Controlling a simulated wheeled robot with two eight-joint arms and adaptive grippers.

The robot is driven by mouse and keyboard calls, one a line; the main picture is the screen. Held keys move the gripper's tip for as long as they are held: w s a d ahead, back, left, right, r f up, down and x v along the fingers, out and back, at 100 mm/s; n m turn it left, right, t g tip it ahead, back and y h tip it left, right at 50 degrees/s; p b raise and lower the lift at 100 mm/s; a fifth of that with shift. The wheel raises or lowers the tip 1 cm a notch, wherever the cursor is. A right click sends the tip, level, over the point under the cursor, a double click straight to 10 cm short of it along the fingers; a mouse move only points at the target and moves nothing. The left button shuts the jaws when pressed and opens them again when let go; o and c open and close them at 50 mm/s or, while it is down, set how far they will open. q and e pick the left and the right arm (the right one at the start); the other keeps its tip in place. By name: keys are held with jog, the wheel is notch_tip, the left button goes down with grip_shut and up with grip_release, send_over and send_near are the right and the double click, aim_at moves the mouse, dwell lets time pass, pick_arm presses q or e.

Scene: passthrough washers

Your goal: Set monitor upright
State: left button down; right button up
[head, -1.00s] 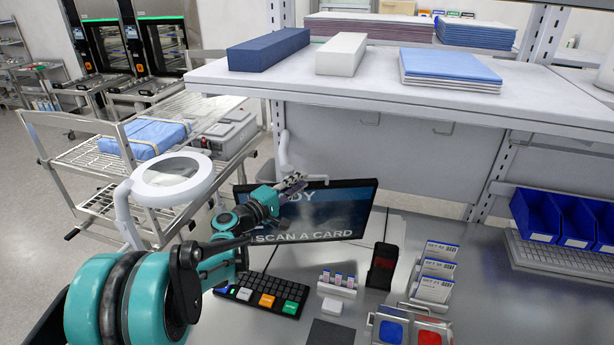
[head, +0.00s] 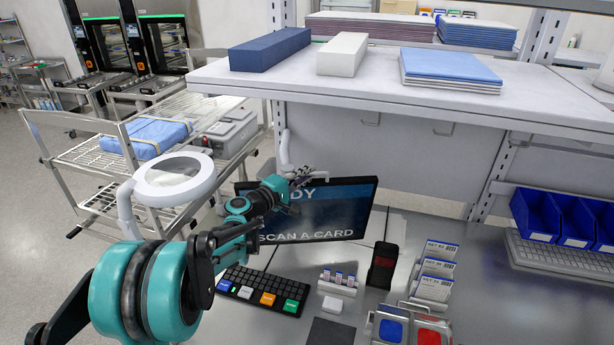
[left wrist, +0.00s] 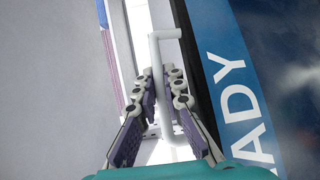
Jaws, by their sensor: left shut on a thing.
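The monitor (head: 345,205) stands at the back of the metal bench in the head view, its dark screen showing a blue band and "SCAN A CARD". Its screen faces me; its exact tilt is hard to tell. My left gripper (head: 300,178) is at its upper left edge and hides part of the screen. In the left wrist view, the purple-padded fingers (left wrist: 164,85) are closed around a white bent bar (left wrist: 158,65), beside the monitor's black edge (left wrist: 203,75). Whether the bar joins the monitor is hidden. My right gripper is out of view.
A keyboard (head: 262,290), small vial rack (head: 338,282), black card holder (head: 383,262) and label cards (head: 437,268) lie in front of the monitor. A ring lamp (head: 172,180) stands left by my arm. A shelf (head: 370,88) overhangs the bench behind.

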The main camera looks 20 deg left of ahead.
pick_arm(q)
jog(key=w, duration=0.1)
jog(key=w+a+r, duration=0.1)
jog(key=w, duration=0.1)
jog(key=shift+r, duration=0.1)
jog(key=c, duration=1.9)
grip_release()
jog(key=shift+s, duration=0.1)
jog(key=v, duration=1.2)
jog(key=shift+r, duration=0.2)
